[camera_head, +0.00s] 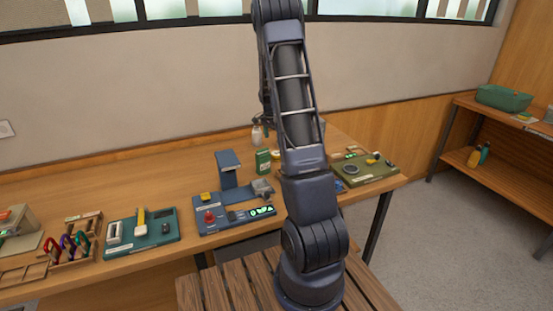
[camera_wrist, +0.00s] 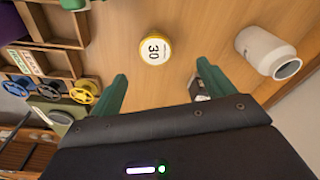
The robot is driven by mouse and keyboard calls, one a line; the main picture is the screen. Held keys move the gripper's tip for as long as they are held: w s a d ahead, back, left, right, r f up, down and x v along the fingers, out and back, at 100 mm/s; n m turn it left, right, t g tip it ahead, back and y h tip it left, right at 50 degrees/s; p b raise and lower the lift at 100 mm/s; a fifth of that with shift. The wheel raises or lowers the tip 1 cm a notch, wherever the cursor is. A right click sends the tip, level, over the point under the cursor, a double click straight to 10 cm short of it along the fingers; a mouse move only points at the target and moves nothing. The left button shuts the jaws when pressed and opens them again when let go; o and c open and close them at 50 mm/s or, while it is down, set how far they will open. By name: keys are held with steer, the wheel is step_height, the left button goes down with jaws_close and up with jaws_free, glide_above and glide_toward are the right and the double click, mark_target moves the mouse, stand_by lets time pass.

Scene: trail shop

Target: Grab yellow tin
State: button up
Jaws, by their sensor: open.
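The yellow tin (camera_wrist: 155,49) shows in the wrist view as a round tin with a yellow rim and a white top marked "30". It stands on the wooden bench top, at upper centre. My gripper (camera_wrist: 162,70) is open, with its two green fingers apart and nothing between them. The tin appears beyond the fingertips, roughly in line with the gap and apart from both fingers. In the head view I cannot make out the tin or the gripper's fingers; my arm blocks part of the bench.
In the wrist view a pale jar (camera_wrist: 266,52) lies or stands right of the tin. A wooden compartment rack (camera_wrist: 63,65) and small coloured wheels are at left. In the head view, a blue device (camera_head: 228,170) and a green box (camera_head: 263,161) stand on the bench.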

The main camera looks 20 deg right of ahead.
glide_above(275, 152)
steer(key=f, duration=0.4)
steer(key=shift+s+a+f, duration=0.2)
steer(key=shift+s+a, duration=0.05)
steer(key=shift+s, duration=0.15)
steer(key=shift+s+d+f, duration=0.1)
steer(key=shift+d+f, duration=0.05)
steer(key=shift+f, duration=0.75)
steer(key=shift+s+d+f, duration=0.1)
steer(key=shift+d+f, duration=0.05)
steer(key=shift+f, duration=0.75)
steer(key=shift+d+f, duration=0.15)
steer(key=shift+f, duration=0.75)
steer(key=c, duration=1.1)
steer(key=shift+o, duration=0.2)
steer(key=shift+r, duration=0.1)
